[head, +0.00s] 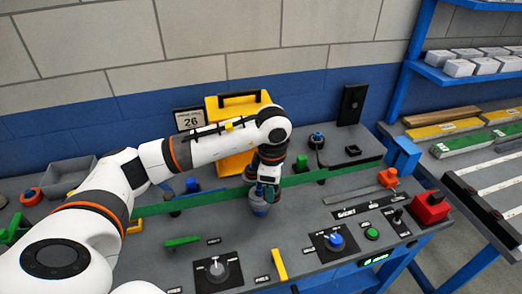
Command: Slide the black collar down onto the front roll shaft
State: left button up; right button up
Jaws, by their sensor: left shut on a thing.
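My left gripper (263,188) points down over the middle of the grey bench top, shut on a small dark thing that looks like the black collar. The fingers hide most of it. Directly below is a rounded grey-blue piece (259,208), which looks like the front roll, in front of the green strip (215,201). Its shaft is hidden by the gripper, so I cannot tell whether the collar is around it or above it. My right gripper is not in view.
A blue-topped post (317,140) stands behind the strip. A yellow case (232,110) stands at the back. A grey knob (217,270), a blue knob (335,241), a yellow bar (279,265) and a red box (431,208) lie toward the front. A grey bin (68,172) is at the left.

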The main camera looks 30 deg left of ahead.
pick_arm(q)
jog(key=w+a+n+p, duration=0.1)
jog(key=a+n, duration=0.1)
jog(key=n, duration=0.2)
jog(key=w+a+r+n+p, duration=0.1)
jog(key=a+n, duration=0.1)
jog(key=n, duration=0.2)
jog(key=w+a+r+n+p, duration=0.1)
jog(key=a+n, duration=0.1)
jog(key=n, duration=0.2)
jog(key=shift+w+r, duration=0.1)
jog(key=shift+r, duration=0.1)
jog(key=shift+f+b, duration=0.75)
jog(key=shift+f, duration=0.8)
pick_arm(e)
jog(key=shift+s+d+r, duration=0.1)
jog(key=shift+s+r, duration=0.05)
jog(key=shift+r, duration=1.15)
pick_arm(q)
jog(key=shift+f, duration=0.1)
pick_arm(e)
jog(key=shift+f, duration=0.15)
pick_arm(q)
jog(key=shift+f+b, duration=0.75)
jog(key=shift+b, duration=0.05)
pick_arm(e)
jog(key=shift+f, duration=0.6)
